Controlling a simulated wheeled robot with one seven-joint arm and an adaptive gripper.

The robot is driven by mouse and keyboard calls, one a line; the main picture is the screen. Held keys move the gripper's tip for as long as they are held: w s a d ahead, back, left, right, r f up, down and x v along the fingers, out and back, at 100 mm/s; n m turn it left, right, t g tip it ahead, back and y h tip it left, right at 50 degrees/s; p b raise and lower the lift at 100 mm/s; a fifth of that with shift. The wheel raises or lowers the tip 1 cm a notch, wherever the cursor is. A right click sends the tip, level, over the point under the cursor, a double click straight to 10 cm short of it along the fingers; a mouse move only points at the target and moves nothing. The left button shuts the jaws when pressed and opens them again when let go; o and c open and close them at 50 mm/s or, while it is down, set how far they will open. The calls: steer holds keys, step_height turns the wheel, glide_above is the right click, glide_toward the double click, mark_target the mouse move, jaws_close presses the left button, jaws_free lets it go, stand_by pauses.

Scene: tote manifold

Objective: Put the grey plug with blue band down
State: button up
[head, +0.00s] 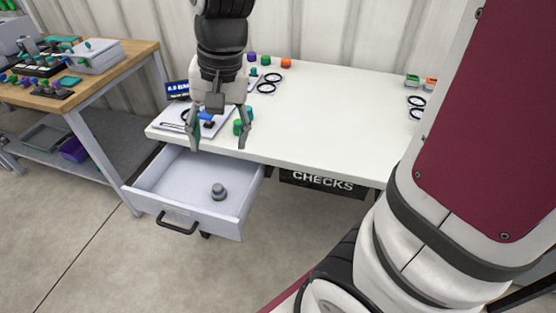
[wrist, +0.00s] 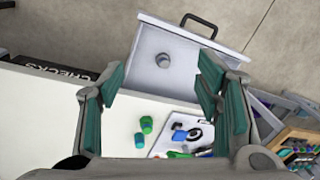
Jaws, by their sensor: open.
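The grey plug with blue band (head: 219,191) stands inside the open drawer (head: 147,202), toward the right side of its floor. In the wrist view the plug (wrist: 162,60) shows on the drawer floor (wrist: 190,75), beyond my fingertips. My gripper (head: 219,145) is open and empty. It hangs above the front left of the white table, over the clipboard area, with its fingers spread wide. In the wrist view the two green-padded fingers (wrist: 160,85) stand apart with nothing between them. The plug is clear of both fingers.
A clipboard (head: 182,130) with a blue item and black ring lies on the white table (head: 330,115), beside green plugs (head: 238,127). A CHECKS sign (head: 322,181) hangs below the front edge. A wooden bench (head: 127,52) with trays stands left. The table's middle is clear.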

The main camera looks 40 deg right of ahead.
steer(key=s+r+n, duration=0.2)
steer(key=s+n, duration=0.1)
steer(key=s, duration=0.6)
steer(key=s+d+r+n+t+h, duration=0.1)
steer(key=s+r+n, duration=0.1)
steer(key=s, duration=0.6)
steer(key=shift+s+d+n+h, duration=0.3)
steer(key=shift+s+n, duration=0.1)
steer(key=shift+n, duration=0.4)
steer(key=shift+r, duration=0.15)
step_height(320, 180, up, 8)
steer(key=t+p, duration=0.2)
steer(key=p, duration=0.4)
steer(key=shift+p, duration=0.4)
